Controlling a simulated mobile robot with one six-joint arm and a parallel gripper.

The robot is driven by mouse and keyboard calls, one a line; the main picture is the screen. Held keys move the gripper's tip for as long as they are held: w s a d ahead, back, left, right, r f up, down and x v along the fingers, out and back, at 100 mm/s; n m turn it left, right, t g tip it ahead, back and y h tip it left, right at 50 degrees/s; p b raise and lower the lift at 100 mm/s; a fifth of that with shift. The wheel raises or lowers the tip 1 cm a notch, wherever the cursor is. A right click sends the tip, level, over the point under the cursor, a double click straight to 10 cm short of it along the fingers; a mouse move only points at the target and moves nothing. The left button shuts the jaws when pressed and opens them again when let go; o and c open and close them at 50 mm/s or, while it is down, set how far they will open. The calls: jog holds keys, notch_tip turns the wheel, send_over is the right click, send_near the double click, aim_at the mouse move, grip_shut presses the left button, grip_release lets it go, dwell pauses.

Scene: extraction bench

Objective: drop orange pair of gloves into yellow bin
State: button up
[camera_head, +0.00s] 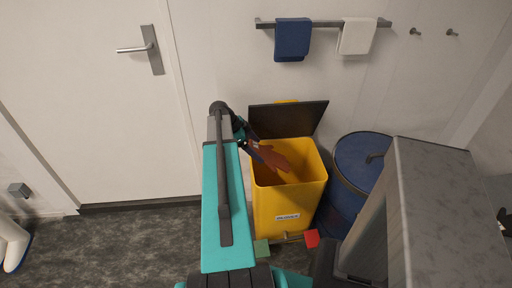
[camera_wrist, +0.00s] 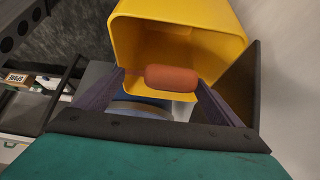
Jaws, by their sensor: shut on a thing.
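The yellow bin (camera_head: 288,208) stands on the floor against the wall with its dark lid (camera_head: 290,119) raised at the back. In the wrist view, the yellow bin (camera_wrist: 203,34) opens just past my fingertips. The orange gloves (camera_head: 274,159) hang from my gripper (camera_head: 257,148) over the bin's opening. The bin's bottom is partly hidden.
A blue drum (camera_head: 358,160) stands right of the bin, beside a grey worktop (camera_head: 440,200). A blue towel (camera_head: 292,40) and a white towel (camera_head: 357,36) hang on a rail above. A white door (camera_head: 95,110) is at left; the floor before it is clear.

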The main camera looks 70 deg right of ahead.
notch_tip(320, 180, down, 8)
jog(key=b, duration=0.5)
jog(key=shift+f, duration=0.25)
dwell(0.4)
jog(key=o, duration=0.9)
jog(key=shift+r, duration=0.1)
jog(key=b+v, duration=0.1)
jog(key=v, duration=1.2)
jog(key=shift+w+a+r+b, duration=0.1)
jog(key=shift+w+r+b, duration=0.05)
jog(key=shift+r+b, duration=0.2)
jog(key=shift+f, duration=0.1)
jog(key=shift+w, duration=0.1)
